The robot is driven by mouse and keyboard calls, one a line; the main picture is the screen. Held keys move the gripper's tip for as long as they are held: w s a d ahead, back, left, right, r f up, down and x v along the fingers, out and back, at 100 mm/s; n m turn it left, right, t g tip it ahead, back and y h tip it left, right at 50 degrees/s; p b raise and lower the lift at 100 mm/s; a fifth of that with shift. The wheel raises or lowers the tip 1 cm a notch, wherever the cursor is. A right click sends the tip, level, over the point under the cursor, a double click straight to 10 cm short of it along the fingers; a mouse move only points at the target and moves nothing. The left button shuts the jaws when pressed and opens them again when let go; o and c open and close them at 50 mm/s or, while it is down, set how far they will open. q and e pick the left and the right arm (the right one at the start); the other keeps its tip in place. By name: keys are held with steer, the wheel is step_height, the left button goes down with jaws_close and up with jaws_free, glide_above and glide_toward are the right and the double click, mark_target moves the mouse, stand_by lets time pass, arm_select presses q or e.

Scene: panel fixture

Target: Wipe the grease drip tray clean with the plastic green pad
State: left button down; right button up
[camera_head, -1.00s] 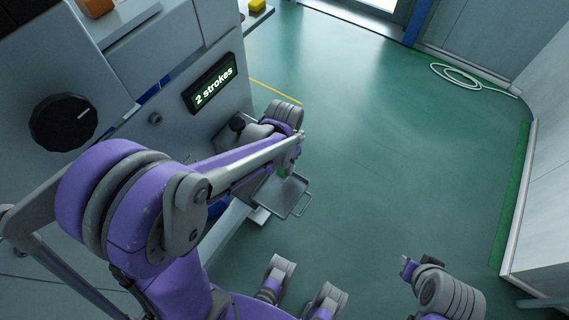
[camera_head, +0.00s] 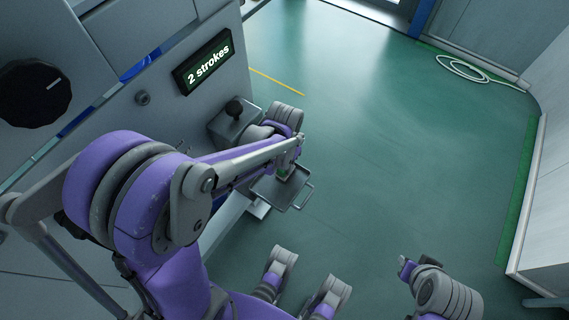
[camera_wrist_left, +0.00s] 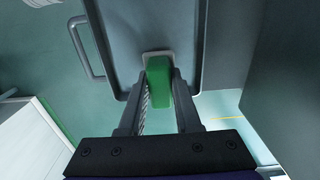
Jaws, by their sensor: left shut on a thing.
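The grease drip tray (camera_head: 272,193) is a shallow grey metal tray with a wire handle, sticking out from the panel fixture. It fills the upper middle of the left wrist view (camera_wrist_left: 125,30). My left gripper (camera_head: 286,172) is over the tray. In the left wrist view its two fingers (camera_wrist_left: 160,98) are shut on the green pad (camera_wrist_left: 159,82), whose far end has a pale edge against the tray floor. Whether the pad presses on the tray I cannot tell. My right gripper (camera_head: 405,266) is low at the right, away from the tray; its jaws are unclear.
The fixture's display (camera_head: 208,63) reads "2 strokes". A pale hose (camera_head: 470,70) lies on the floor at the far right. The green floor right of the tray is clear.

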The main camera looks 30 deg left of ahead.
arm_select(q)
steer(key=shift+f+b, duration=0.45)
steer(key=shift+f, duration=0.15)
stand_by(0.7)
steer(key=shift+s, duration=0.15)
steer(key=shift+s+a+r, duration=0.1)
steer(key=shift+s, duration=0.9)
steer(key=shift+s+a, duration=0.1)
steer(key=shift+s, duration=1.25)
